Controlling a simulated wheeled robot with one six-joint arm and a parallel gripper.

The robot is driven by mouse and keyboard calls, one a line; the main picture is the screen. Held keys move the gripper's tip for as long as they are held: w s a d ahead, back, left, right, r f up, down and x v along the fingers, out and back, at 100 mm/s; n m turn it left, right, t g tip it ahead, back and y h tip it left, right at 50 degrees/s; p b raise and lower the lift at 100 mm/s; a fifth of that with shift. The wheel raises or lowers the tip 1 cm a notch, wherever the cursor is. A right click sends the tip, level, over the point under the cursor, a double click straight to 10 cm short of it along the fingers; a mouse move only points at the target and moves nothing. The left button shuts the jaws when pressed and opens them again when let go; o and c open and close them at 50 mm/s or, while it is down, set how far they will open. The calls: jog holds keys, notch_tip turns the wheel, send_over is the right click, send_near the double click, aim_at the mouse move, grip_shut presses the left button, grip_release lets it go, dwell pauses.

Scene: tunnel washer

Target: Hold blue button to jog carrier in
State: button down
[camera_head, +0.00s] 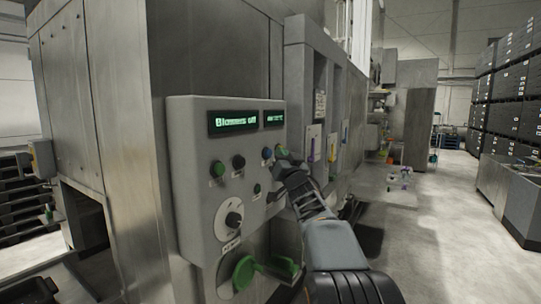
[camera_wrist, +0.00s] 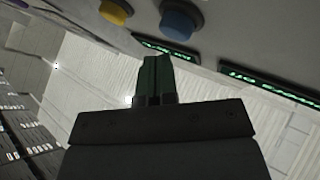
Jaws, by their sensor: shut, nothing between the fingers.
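The blue button (camera_head: 267,153) is on the front of the grey control panel (camera_head: 200,190), just below the displays. In the wrist view the blue button (camera_wrist: 182,20) is at the top, slightly right of my fingertips. My gripper (camera_head: 281,157) is close to the panel, just right of the blue button in the head view. Its fingers are shut and empty in the wrist view (camera_wrist: 155,60). A gap shows between the fingertips and the button, but I cannot tell the distance in depth.
A yellow button (camera_wrist: 116,11) sits beside the blue one. A green button (camera_head: 218,168), black button (camera_head: 238,161) and rotary knob (camera_head: 233,219) are on the panel. A green handle (camera_head: 262,268) juts out below. The display (camera_head: 236,121) reads "Blowers off". The aisle (camera_head: 440,230) at right is open.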

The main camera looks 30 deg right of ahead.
jog(key=shift+w, duration=0.1)
jog(key=shift+w+a, duration=0.15)
jog(key=shift+w, duration=0.1)
jog(key=shift+w+a, duration=0.25)
jog(key=shift+w, duration=0.2)
dwell(2.1)
jog(key=shift+s, duration=0.1)
dwell(3.8)
jog(key=shift+s+d+b, duration=0.3)
jog(key=shift+s+d, duration=0.15)
jog(key=shift+s, duration=0.3)
jog(key=shift+s+d, duration=0.4)
jog(key=shift+s, duration=0.35)
jog(key=shift+s+d, duration=0.35)
jog(key=shift+s, duration=0.35)
jog(key=shift+s+d, duration=0.4)
jog(key=shift+s, duration=0.35)
